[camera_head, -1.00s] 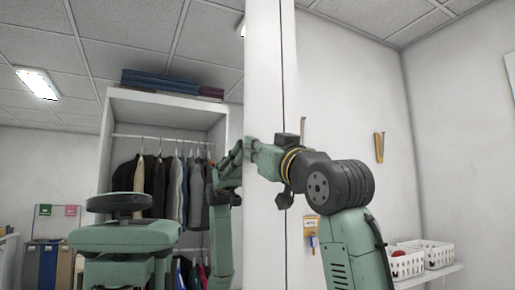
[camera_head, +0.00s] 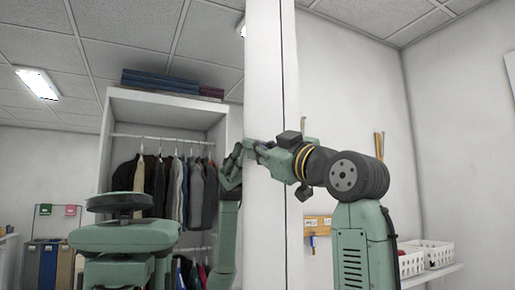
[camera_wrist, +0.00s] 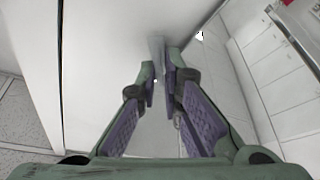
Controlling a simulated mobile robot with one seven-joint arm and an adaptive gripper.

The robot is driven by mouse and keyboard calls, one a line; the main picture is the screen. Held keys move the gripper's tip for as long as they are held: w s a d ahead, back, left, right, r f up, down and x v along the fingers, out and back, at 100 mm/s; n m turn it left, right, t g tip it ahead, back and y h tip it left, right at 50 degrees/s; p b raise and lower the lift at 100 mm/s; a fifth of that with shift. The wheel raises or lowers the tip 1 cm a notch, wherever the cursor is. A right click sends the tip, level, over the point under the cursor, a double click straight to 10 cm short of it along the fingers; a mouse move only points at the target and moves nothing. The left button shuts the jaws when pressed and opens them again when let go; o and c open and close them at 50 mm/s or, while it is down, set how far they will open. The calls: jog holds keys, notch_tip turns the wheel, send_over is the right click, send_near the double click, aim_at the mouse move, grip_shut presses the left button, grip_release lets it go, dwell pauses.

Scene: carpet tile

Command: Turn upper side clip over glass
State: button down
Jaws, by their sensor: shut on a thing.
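A large mirror glass (camera_head: 205,50) fills the left of the head view, its upright edge running beside a white panel (camera_head: 268,70). My gripper (camera_head: 249,146) is at this edge, about mid-height in the picture. In the wrist view, its purple-padded fingers (camera_wrist: 160,75) converge and are shut on a small grey piece (camera_wrist: 157,48) at the panel, which I take as the upper side clip. The fingers hide most of it, so I cannot tell how far it is turned over the glass.
The wardrobe with hanging clothes (camera_head: 165,185) and the bins (camera_head: 48,262) appear as reflections, along with my own body and arm. White baskets (camera_head: 428,254) stand on a shelf at right. A wooden rack (camera_head: 318,223) hangs on the wall behind my arm.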

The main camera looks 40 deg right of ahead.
jog(key=n+g+y, duration=0.1)
jog(key=n, duration=0.3)
jog(key=n+g+y, duration=0.1)
jog(key=n, duration=0.4)
jog(key=n+g+y, duration=0.1)
jog(key=n, duration=0.3)
jog(key=shift+s+d+r+n+g+y, duration=0.1)
jog(key=shift+d+r+n+g+y, duration=0.05)
jog(key=shift+r+n+g+y, duration=0.2)
jog(key=shift+n, duration=0.25)
jog(key=c, duration=1.8)
grip_release()
jog(key=shift+f, duration=0.1)
jog(key=s+d, duration=0.1)
jog(key=s, duration=1)
jog(key=shift+s+d, duration=0.35)
jog(key=shift+d, duration=0.05)
